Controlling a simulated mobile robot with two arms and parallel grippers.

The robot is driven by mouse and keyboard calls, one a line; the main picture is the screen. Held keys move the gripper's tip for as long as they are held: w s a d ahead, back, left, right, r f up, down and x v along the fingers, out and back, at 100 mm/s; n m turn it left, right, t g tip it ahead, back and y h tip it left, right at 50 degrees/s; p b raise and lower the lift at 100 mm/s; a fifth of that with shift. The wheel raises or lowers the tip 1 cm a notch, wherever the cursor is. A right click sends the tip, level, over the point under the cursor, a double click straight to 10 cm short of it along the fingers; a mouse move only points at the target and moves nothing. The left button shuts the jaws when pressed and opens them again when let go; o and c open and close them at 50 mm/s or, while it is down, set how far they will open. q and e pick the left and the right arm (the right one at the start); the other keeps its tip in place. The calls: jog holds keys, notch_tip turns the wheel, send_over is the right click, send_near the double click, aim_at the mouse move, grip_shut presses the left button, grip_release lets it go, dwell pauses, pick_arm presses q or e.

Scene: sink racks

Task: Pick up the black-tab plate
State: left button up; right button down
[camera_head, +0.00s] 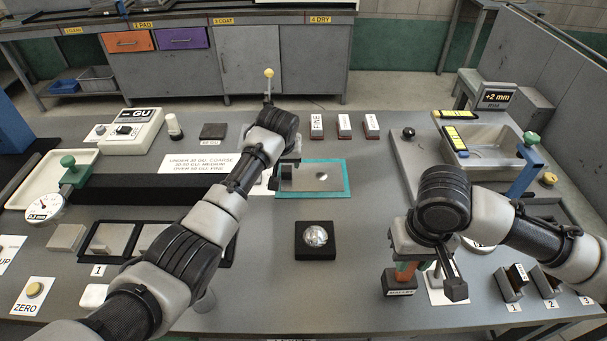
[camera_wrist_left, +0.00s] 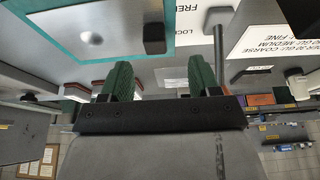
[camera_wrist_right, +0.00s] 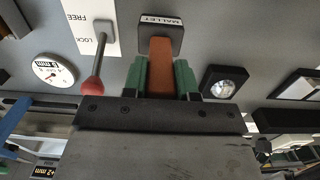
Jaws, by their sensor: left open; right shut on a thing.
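A shiny metal plate (camera_head: 300,181) lies in a teal frame (camera_head: 347,181) at mid-table. It carries a small black tab, clear in the left wrist view (camera_wrist_left: 154,38), so it appears to be the black-tab plate. My left gripper (camera_head: 284,174) is over the plate's left end. In the left wrist view, its green-padded fingers (camera_wrist_left: 160,80) are apart with nothing between them, and the tab is beyond the tips. My right gripper (camera_wrist_right: 160,78) is shut on the orange-brown handle of the mallet (camera_wrist_right: 160,52). The black block labelled MALLET (camera_head: 399,284) is below it.
A black block with a shiny dome (camera_head: 315,236) stands in front of the plate. A lever with a yellow knob (camera_head: 268,73) rises behind my left arm. A lever with a red knob (camera_wrist_right: 92,85) is beside my right gripper. A metal basin (camera_head: 490,140) is at the right.

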aim_at(286, 168)
pick_arm(q)
jog(key=shift+w+f, duration=0.35)
jog(key=shift+f, duration=0.15)
pick_arm(e)
jog(key=shift+w, duration=0.15)
pick_arm(q)
jog(key=shift+w+d+f, duration=0.1)
jog(key=shift+d+f, duration=0.05)
jog(key=shift+f, duration=0.2)
pick_arm(e)
jog(key=shift+s+r, duration=0.1)
jog(key=shift+s, duration=0.1)
pick_arm(q)
jog(key=shift+w+d+b+x, duration=0.1)
jog(key=shift+b+x, duration=0.25)
jog(key=shift+x, duration=0.7)
jog(key=shift+w+d+b+x, duration=0.1)
jog(key=shift+b+x, duration=0.25)
jog(key=shift+x, duration=0.7)
pick_arm(e)
jog(key=shift+w+f, duration=0.1)
jog(key=shift+f, duration=0.65)
pick_arm(q)
jog(key=shift+r, duration=0.1)
jog(key=shift+c, duration=0.2)
grip_shut()
jog(key=shift+r, duration=0.1)
pick_arm(e)
jog(key=shift+r, duration=0.15)
